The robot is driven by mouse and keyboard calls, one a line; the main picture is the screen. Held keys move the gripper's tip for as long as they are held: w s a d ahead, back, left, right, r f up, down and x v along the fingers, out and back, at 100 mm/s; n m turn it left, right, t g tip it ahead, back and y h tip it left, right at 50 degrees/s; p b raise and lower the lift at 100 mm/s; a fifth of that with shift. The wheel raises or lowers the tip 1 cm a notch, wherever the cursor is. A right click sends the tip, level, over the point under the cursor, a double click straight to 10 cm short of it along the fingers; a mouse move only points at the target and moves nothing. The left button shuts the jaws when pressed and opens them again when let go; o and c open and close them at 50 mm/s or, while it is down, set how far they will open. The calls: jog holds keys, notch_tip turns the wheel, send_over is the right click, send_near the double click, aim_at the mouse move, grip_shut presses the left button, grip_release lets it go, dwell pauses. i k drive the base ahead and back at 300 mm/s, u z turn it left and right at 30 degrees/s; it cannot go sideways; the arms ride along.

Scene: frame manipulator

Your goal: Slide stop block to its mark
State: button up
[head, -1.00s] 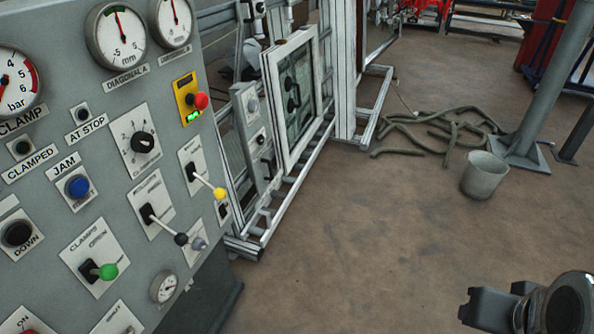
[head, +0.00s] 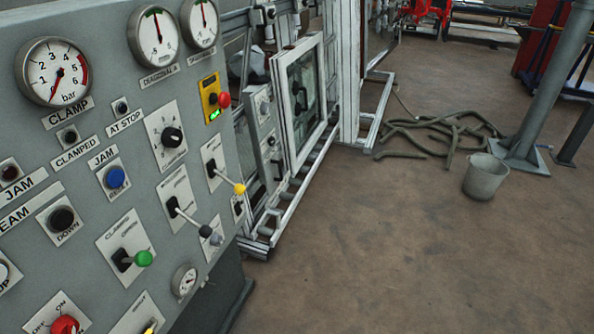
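The head view shows a grey control panel (head: 110,205) on the left, with gauges, lamps, buttons and levers. Behind it stands a white window frame (head: 303,88) upright on a metal frame machine with a roller rail (head: 300,190). I cannot make out the stop block or its mark. My gripper is not in view. The levers have green (head: 143,258), yellow (head: 239,188), black and grey knobs. The clamp gauge (head: 56,72) has its needle pointing down and left.
A grey bucket (head: 485,177) stands on the brown floor near a grey post (head: 545,90). A heap of hose (head: 440,132) lies beyond it. A red emergency button (head: 224,99) sits on a yellow plate. The floor at the middle and lower right is clear.

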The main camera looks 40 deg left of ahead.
aim_at(261, 127)
jog(key=u, duration=0.3)
jog(key=i, duration=0.9)
jog(key=u, duration=0.55)
jog(key=i, duration=0.75)
jog(key=u, duration=0.65)
jog(key=i, duration=0.65)
jog(key=u, duration=0.85)
jog(key=i, duration=0.5)
jog(key=u, duration=0.65)
jog(key=i, duration=0.55)
jog(key=u, duration=0.1)
